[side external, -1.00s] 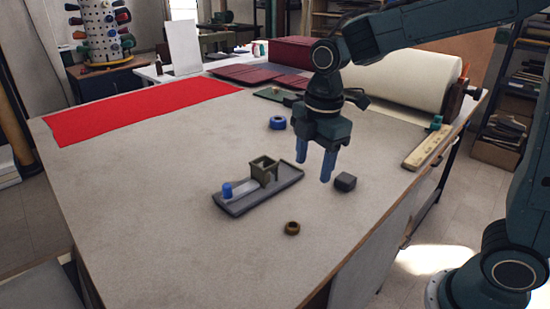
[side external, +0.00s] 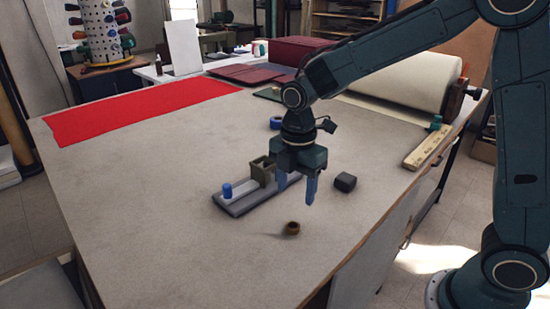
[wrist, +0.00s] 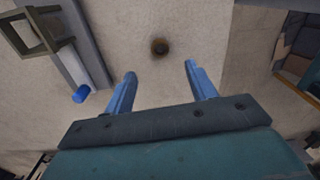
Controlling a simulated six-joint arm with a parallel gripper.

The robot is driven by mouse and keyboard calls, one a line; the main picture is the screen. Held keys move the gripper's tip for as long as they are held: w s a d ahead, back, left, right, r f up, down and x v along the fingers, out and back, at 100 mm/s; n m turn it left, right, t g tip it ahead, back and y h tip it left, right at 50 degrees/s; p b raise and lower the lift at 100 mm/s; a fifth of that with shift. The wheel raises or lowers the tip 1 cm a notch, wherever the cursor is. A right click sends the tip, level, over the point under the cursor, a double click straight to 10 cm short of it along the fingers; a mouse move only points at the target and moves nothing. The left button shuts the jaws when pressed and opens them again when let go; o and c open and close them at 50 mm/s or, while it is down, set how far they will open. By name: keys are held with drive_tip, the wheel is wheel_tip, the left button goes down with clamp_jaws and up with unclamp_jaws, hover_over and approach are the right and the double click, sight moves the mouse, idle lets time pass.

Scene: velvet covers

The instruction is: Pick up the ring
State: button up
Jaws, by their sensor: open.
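A small brown ring (side external: 291,228) lies on the table near its front edge. In the wrist view the ring (wrist: 159,46) is ahead of the fingertips, roughly between their lines. My gripper (side external: 296,191) is open and empty, with its blue fingers pointing down. It is above the table, beyond the ring in the side view and apart from it. The open fingers also show in the wrist view (wrist: 160,72).
A grey tray (side external: 236,207) with a square holder (side external: 262,171) and a blue peg (side external: 227,190) sits left of my gripper. A dark block (side external: 345,182) lies to the right. A blue roll (side external: 276,123) is behind. The table left of the tray is clear.

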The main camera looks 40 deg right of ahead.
hover_over(293, 225)
drive_tip(key=shift+s+f, duration=0.1)
drive_tip(key=shift+f, duration=2.2)
drive_tip(key=shift+f, duration=0.1)
drive_tip(key=shift+f, duration=2.45)
drive_tip(key=c, duration=1.1)
